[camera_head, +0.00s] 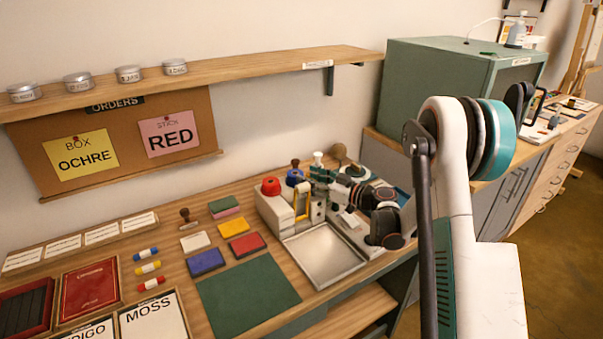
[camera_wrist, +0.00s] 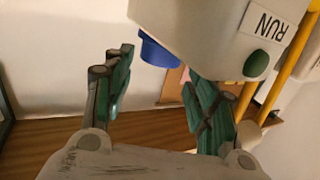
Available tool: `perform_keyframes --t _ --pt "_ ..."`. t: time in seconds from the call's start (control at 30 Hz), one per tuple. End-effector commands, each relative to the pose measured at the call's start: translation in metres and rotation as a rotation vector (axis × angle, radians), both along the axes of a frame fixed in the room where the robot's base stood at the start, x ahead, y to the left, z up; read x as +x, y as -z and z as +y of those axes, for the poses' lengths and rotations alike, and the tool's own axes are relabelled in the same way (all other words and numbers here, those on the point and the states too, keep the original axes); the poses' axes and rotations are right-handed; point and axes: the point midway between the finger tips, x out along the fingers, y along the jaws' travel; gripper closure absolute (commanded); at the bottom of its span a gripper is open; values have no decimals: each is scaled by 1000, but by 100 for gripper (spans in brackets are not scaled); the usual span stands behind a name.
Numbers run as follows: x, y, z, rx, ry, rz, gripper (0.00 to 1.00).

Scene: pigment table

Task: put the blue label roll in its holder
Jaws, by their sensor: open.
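The blue label roll (camera_head: 294,177) shows beside a red roll at the back of the table in the head view, partly hidden. In the wrist view a blue cylinder (camera_wrist: 158,51) shows against the edge of a white box marked RUN, partly covered by it. I cannot tell whether it is seated on the box or behind it. My gripper (camera_wrist: 162,98) is open, with one green finger to each side and nothing between the tips. In the head view my gripper (camera_head: 321,174) is small, just right of the blue roll. I cannot make out which part is the holder.
The white box (camera_wrist: 195,30) with its green button is close to the right finger. Yellow bars (camera_wrist: 290,75) stand beside it. The red roll (camera_head: 271,186) tops a white unit (camera_head: 274,211). A metal tray (camera_head: 323,254) lies in front. A green mat (camera_head: 247,296) is clear.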

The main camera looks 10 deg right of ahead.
Motion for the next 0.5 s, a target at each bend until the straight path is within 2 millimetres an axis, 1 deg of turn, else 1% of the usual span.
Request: perform_keyframes --t 0.03,0.2,0.33,0.5 --pt "-9 -4 -10 0 5 0 48" --pt "-34 -5 -30 0 3 0 48" --pt "-47 -5 -41 0 1 0 48" --pt "-55 -4 -48 0 1 0 48"
